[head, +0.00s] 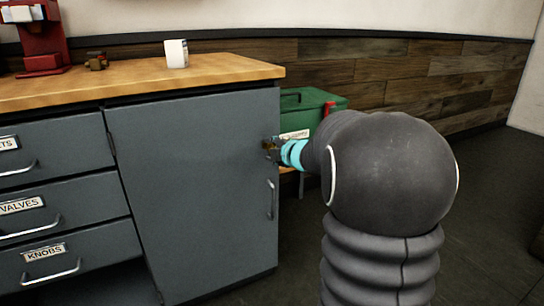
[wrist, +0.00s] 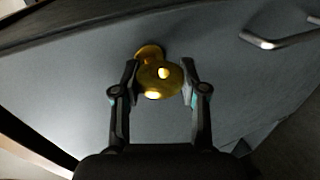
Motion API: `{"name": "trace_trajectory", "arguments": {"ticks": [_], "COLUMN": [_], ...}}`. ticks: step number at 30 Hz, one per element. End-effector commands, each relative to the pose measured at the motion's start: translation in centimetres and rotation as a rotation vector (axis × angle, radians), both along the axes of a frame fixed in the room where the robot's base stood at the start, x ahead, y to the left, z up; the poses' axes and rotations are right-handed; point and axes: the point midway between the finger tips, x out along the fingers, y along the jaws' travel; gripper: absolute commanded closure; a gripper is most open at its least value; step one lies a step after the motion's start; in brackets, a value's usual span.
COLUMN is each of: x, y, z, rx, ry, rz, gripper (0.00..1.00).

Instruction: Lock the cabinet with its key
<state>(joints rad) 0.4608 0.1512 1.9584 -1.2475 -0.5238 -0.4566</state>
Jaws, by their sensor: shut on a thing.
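The grey cabinet door (head: 195,190) is closed beneath the wooden worktop, with a vertical handle (head: 271,199) near its right edge. My gripper (head: 273,150) is at the upper right of the door, above the handle. In the wrist view my gripper (wrist: 160,82) is shut on the brass key (wrist: 158,80), with one finger on each side of its round head. Behind the key is a brass lock (wrist: 149,52) on the door face. The key appears to be at the lock, but its head hides the shaft, so I cannot tell how deep it sits.
Labelled drawers (head: 50,210) are left of the door. A white cup (head: 176,54), a small brown item (head: 96,61) and a red machine (head: 36,40) stand on the worktop (head: 130,78). A green toolbox (head: 308,105) is behind my arm. Dark floor is open at right.

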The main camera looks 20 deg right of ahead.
Motion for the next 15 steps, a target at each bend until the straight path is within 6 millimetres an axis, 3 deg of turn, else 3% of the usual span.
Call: {"name": "trace_trajectory", "arguments": {"ticks": [15], "x": [0.01], "y": [-0.01], "z": [0.01], "rx": [-0.101], "ry": [-0.004], "rz": [0.000], "gripper": [0.92]}}
